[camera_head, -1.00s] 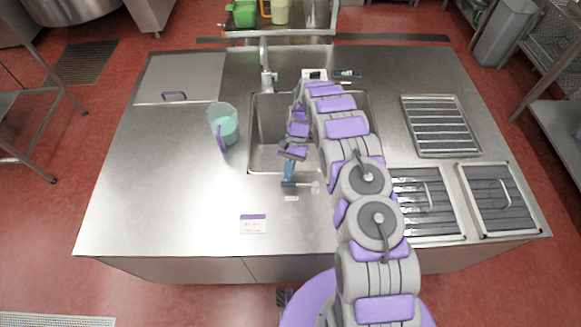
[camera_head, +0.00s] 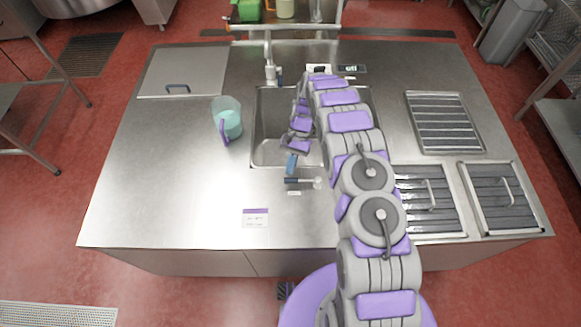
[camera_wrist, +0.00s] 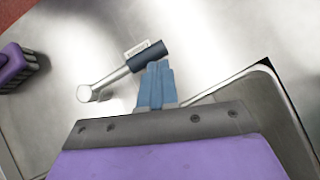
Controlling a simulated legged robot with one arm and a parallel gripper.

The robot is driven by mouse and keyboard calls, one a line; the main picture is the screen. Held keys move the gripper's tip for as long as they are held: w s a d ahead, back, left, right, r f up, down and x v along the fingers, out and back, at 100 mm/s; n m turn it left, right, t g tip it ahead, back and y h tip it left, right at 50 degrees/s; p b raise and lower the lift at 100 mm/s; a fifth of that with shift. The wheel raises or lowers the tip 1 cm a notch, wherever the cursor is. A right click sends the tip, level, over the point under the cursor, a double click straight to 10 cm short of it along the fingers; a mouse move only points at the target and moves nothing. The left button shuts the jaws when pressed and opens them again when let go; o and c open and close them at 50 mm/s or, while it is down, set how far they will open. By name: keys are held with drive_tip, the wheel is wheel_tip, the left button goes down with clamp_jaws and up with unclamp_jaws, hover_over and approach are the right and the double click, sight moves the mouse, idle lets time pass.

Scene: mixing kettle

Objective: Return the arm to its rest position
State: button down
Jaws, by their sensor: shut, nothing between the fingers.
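My gripper (camera_head: 291,164) hangs over the front edge of the sink in the head view. Its blue fingers are together and empty. It also shows in the wrist view (camera_wrist: 157,80), where the fingertips appear right beside the dark collar of a small metal tool or fitting (camera_wrist: 122,72) on the counter. That fitting shows in the head view (camera_head: 304,181) just in front of the fingers; whether they touch it, I cannot tell. My arm reaches forward from the base, arching over the sink's right part and bending back down to the gripper.
The sink (camera_head: 262,140) lies under the arm. A jug (camera_head: 227,120) with pale green contents stands on the counter left of it. A label card (camera_head: 255,218) lies in front. A faucet (camera_head: 270,65) rises behind. Grated covers (camera_head: 445,122) are at the right.

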drive_tip(key=v, duration=0.6)
drive_tip(key=shift+w+r, duration=0.2)
drive_tip(key=shift+w, duration=0.05)
drive_tip(key=shift+d, duration=0.15)
drive_tip(key=s+d+r+n+t+b, duration=0.1)
drive_tip(key=s+d+r, duration=0.1)
drive_tip(key=s+r, duration=0.45)
drive_tip(key=s+d+r+t+h, duration=0.1)
drive_tip(key=s+d+r, duration=0.15)
drive_tip(key=r, duration=0.75)
drive_tip(key=s+d+r+n+t+b, duration=0.1)
drive_tip(key=s+d+r, duration=0.1)
drive_tip(key=s+r, duration=0.45)
drive_tip(key=s+d+r+n+t+h+b, duration=0.1)
drive_tip(key=s+d, duration=0.1)
drive_tip(key=s, duration=1)
drive_tip(key=s+d+r+n+t+b, duration=0.1)
drive_tip(key=s+d+r, duration=0.1)
drive_tip(key=s, duration=1.1)
drive_tip(key=shift+d+r+t+h, duration=0.2)
drive_tip(key=shift+d+t+h, duration=0.2)
drive_tip(key=shift+d, duration=0.1)
